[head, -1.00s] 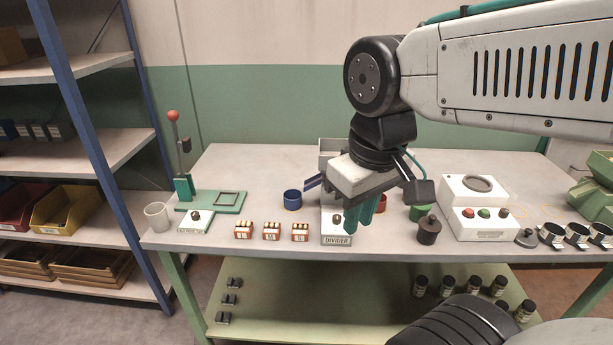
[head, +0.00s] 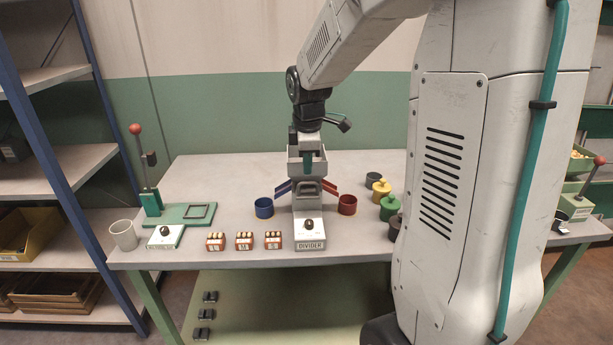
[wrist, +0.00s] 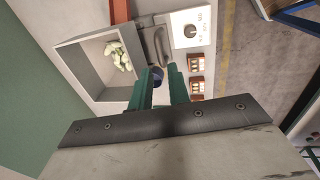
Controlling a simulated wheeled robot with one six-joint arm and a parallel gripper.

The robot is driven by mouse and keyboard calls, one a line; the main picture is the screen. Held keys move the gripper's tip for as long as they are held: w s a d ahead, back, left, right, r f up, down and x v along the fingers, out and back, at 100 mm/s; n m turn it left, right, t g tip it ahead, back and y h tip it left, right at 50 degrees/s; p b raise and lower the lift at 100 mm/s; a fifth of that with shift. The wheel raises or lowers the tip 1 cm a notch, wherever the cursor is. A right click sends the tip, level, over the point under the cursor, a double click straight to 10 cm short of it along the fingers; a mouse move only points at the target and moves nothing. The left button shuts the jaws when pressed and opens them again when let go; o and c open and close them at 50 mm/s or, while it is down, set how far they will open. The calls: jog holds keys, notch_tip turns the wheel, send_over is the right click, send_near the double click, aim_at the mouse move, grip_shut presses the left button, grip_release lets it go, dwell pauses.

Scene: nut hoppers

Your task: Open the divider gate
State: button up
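The divider (head: 309,223) is a grey stand with a labelled knob panel, a blue chute to the left and a red chute to the right. Its open-topped box (wrist: 72,62) holds pale green pieces in the wrist view. A grey looped handle (wrist: 152,42), which looks like the gate's, stands at the box's side facing the panel (wrist: 190,31). My gripper (head: 308,172) points down at the front of the box in the head view. In the wrist view its teal fingers (wrist: 160,70) are apart, with the handle just beyond the tips. I cannot tell whether they touch it.
A blue cup (head: 264,208) and a red cup (head: 347,205) stand by the chutes. Several small labelled blocks (head: 244,241) sit left of the panel. Green, yellow and dark lidded pots (head: 381,190) stand at right. A lever press (head: 150,201) is at left.

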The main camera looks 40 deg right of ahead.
send_over(307, 196)
notch_tip(307, 196, down, 5)
dwell(0.3)
